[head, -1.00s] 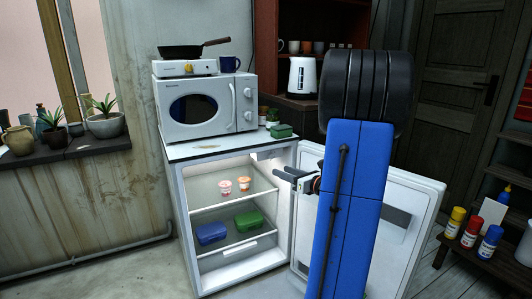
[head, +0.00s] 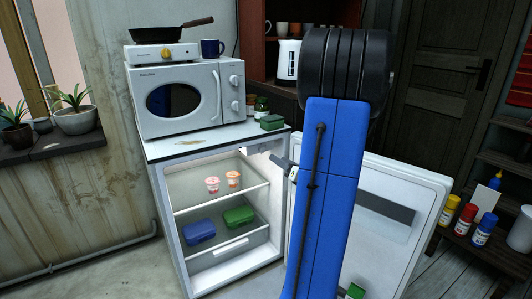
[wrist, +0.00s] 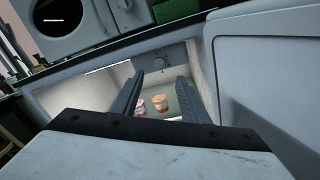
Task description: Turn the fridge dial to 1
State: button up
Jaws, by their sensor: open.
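The small white fridge (head: 163,225) stands open with its inside lit. Its door (head: 425,190) is swung out to the right, behind my blue arm. My gripper (head: 280,160) is at the upper right of the fridge opening, partly hidden by my arm in the head view. In the wrist view my gripper (wrist: 160,78) is open, its two fingers apart and pointing into the fridge, with nothing held.
Two small cups (head: 213,185) stand on the upper shelf. A blue box (head: 199,231) and a green box (head: 238,216) sit below. A microwave (head: 188,98) and a small green box (head: 272,122) are on top. The open door bounds the right side.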

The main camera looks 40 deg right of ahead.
aim_at(263, 150)
jog(key=w, duration=0.3)
jog(key=w+d, duration=0.1)
jog(key=w, duration=0.5)
jog(key=shift+w+d, duration=0.3)
jog(key=shift+w, duration=0.05)
grip_shut()
